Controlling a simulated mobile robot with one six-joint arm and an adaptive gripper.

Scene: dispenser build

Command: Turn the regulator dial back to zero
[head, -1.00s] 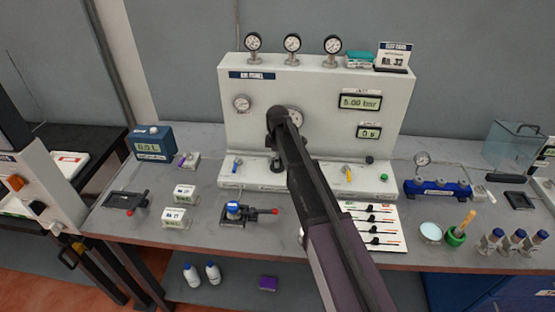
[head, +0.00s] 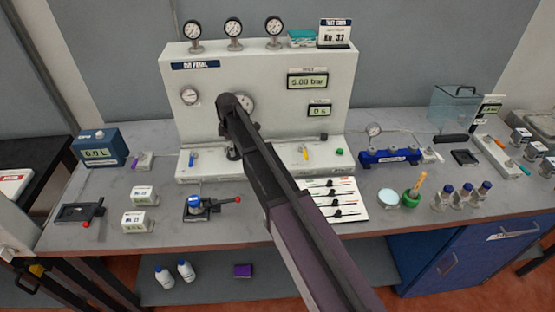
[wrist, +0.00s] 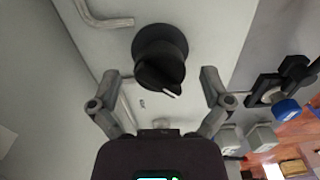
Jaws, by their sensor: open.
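The regulator dial (wrist: 162,62) is a round black knob with a white pointer mark, on the pale panel in the wrist view. My gripper (wrist: 163,84) is open, with one finger on each side just below the dial in that view. A gap shows between the dial and each finger. In the head view my arm covers the middle of the white panel (head: 310,125), and the fingers cannot be made out. The panel display (head: 307,82) reads 5.00 bar.
Several gauges (head: 233,28) stand on top of the panel. A blue-handled valve (head: 194,203) with a red-tipped lever lies in front. A white board with sliders (head: 334,200) and a green cup (head: 411,197) are to the right. A blue box (head: 100,147) stands left.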

